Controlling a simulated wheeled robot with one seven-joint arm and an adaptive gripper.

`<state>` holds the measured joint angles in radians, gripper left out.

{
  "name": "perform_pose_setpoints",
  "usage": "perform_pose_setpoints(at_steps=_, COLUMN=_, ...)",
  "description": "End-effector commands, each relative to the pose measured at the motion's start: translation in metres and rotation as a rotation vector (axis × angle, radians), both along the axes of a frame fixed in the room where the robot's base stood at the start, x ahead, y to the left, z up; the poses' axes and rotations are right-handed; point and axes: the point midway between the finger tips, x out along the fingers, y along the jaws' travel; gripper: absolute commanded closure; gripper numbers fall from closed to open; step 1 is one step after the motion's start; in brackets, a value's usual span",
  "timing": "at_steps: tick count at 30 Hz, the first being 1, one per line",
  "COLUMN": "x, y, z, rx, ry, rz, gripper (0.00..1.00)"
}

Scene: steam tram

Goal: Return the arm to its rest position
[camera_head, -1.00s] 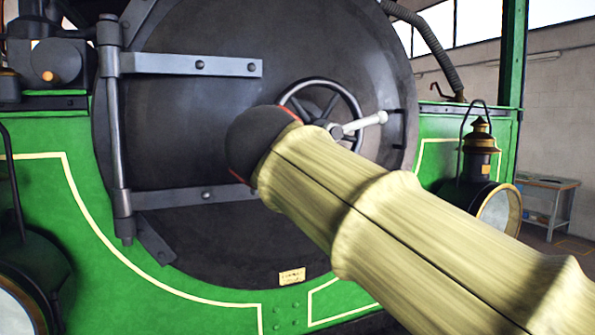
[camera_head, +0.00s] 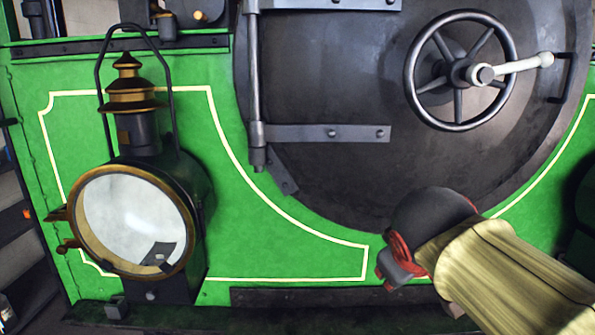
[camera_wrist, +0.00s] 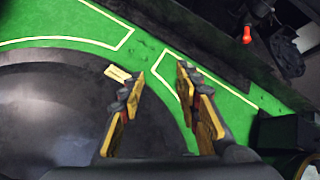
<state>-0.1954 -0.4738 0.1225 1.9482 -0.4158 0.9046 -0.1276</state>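My arm (camera_head: 500,262), in a pale ribbed cover, reaches in from the lower right of the head view. Its dark end with red parts lies in front of the lower edge of the round smokebox door (camera_head: 340,185). The fingers cannot be made out there. In the wrist view, my gripper (camera_wrist: 160,76) shows two dark fingers with yellowish pads, standing apart.
A large brass-rimmed lamp (camera_head: 135,222) stands at the left on the green tram front (camera_head: 235,235). The door carries a handwheel (camera_head: 418,55) with a pale handle (camera_head: 525,64). A red-tipped object (camera_wrist: 247,36) shows at the wrist view's upper right.

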Motion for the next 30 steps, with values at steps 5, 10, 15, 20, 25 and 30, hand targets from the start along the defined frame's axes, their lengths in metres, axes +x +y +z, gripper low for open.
perform_pose_setpoints(at_steps=5, x=-0.080, y=0.008, z=-0.096, rx=0.253, ry=0.129, rz=-0.149, gripper=0.67)
perform_pose_setpoints(at_steps=10, x=-0.145, y=0.014, z=-0.160, rx=0.420, ry=0.207, rz=-0.267, gripper=0.67)
perform_pose_setpoints(at_steps=15, x=-0.177, y=0.007, z=-0.182, rx=0.467, ry=0.203, rz=-0.321, gripper=0.67)
perform_pose_setpoints(at_steps=20, x=-0.178, y=0.000, z=-0.173, rx=0.472, ry=0.171, rz=-0.340, gripper=0.67)
perform_pose_setpoints(at_steps=25, x=-0.177, y=-0.001, z=-0.173, rx=0.471, ry=0.172, rz=-0.341, gripper=0.67)
perform_pose_setpoints(at_steps=30, x=-0.177, y=-0.001, z=-0.173, rx=0.471, ry=0.172, rz=-0.340, gripper=0.67)
